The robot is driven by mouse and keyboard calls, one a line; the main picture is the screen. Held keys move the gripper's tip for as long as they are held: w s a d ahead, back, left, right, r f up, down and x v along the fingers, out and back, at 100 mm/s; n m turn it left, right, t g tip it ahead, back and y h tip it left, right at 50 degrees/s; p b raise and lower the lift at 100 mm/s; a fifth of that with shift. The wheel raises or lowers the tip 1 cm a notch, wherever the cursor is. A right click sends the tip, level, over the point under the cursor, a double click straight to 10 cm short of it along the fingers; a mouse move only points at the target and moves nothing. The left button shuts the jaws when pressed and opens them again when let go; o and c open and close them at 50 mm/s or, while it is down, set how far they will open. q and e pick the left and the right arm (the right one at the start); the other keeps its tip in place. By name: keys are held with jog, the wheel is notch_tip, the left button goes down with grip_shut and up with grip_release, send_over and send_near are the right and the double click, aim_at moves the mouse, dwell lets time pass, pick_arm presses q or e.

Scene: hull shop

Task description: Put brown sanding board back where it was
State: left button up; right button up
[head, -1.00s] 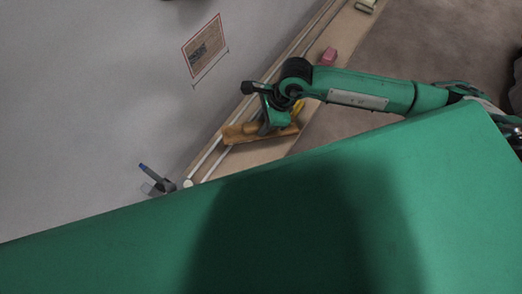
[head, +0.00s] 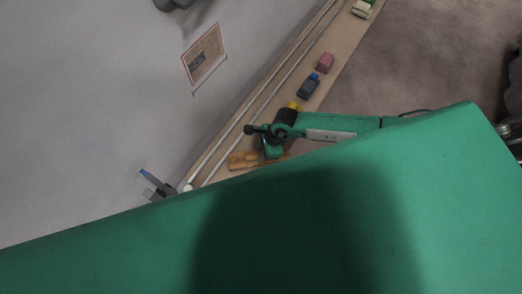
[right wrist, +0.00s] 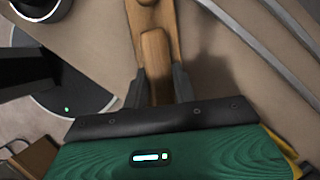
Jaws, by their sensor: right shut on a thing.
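The brown sanding board (head: 243,160) is a long wooden piece over the lower end of a tan ledge beside the wall. My right gripper (head: 272,152) covers part of it. In the right wrist view the board (right wrist: 155,48) runs away from my right gripper (right wrist: 160,88), whose two dark fingers are shut on its narrow wooden grip. A soft shadow lies to the right of the board there. I cannot tell whether the board touches the ledge. My left gripper does not show.
The tan ledge (head: 268,103) carries two pale rails along the wall. Up it stand a yellow item (head: 294,106), a grey block with a blue top (head: 309,86), a pink block (head: 325,63) and a pale green item (head: 362,9). A grey-blue item (head: 157,185) is at the wall.

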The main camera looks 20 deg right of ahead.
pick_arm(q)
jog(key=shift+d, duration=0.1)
pick_arm(e)
jog(key=o, duration=0.9)
jog(key=shift+f, duration=0.1)
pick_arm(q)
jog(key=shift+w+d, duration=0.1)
pick_arm(e)
jog(key=shift+d+r, duration=0.2)
jog(key=shift+r, duration=0.2)
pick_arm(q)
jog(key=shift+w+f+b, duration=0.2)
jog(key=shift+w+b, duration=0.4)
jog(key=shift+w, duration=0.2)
pick_arm(e)
jog(key=v, duration=1.1)
jog(key=shift+r, duration=0.2)
